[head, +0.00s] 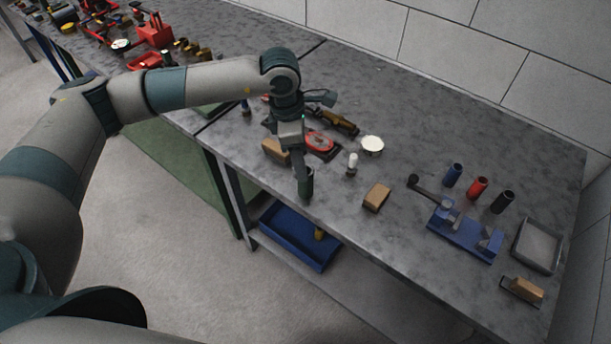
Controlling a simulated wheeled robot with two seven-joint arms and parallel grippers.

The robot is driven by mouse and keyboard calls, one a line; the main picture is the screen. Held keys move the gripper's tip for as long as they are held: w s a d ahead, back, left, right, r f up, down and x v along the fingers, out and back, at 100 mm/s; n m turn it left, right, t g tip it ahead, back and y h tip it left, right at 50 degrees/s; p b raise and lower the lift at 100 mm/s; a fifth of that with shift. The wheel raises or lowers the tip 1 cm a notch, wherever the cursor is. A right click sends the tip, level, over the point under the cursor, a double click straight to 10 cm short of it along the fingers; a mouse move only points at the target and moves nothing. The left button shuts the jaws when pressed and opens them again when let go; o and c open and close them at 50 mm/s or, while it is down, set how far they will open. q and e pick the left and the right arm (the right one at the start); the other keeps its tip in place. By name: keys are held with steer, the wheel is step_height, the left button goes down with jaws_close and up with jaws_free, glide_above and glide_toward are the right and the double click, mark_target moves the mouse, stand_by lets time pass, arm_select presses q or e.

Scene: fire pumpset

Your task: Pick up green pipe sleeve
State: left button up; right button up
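My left arm reaches in from the left over the workbench. My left gripper (303,188) points down near the bench's front edge. A dark green pipe sleeve (309,182) stands upright at its fingertips, partly hidden by the gripper. The fingers overlap the sleeve in this view, and I cannot tell whether they are closed on it or only beside it. My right gripper is not in view.
Blue (453,174), red (477,187) and black (502,201) sleeves stand at the right, behind a blue vise-like fixture (464,236). A wooden block (376,197) and a white-topped item (352,164) are near the gripper. A blue bin (299,238) is below.

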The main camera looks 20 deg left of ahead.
arm_select(q)
steer(key=f, duration=0.2)
steer(key=f+p, duration=0.1)
steer(key=shift+d+f, duration=0.1)
steer(key=shift+d, duration=0.15)
steer(key=shift+w+f, duration=0.1)
steer(key=shift+f, duration=0.2)
steer(key=shift+d+f+p, duration=0.15)
steer(key=shift+f+p, duration=0.25)
steer(key=shift+p, duration=0.35)
steer(key=shift+d+f+p, duration=0.2)
steer(key=shift+f+p, duration=0.55)
steer(key=shift+p, duration=0.05)
step_height(320, 180, down, 2)
steer(key=shift+w+d+p, duration=0.1)
steer(key=shift+d+p, duration=0.05)
steer(key=shift+p, duration=0.3)
steer(key=shift+f, duration=0.4)
steer(key=shift+c, duration=0.4)
steer(key=shift+w, duration=0.1)
jaws_close()
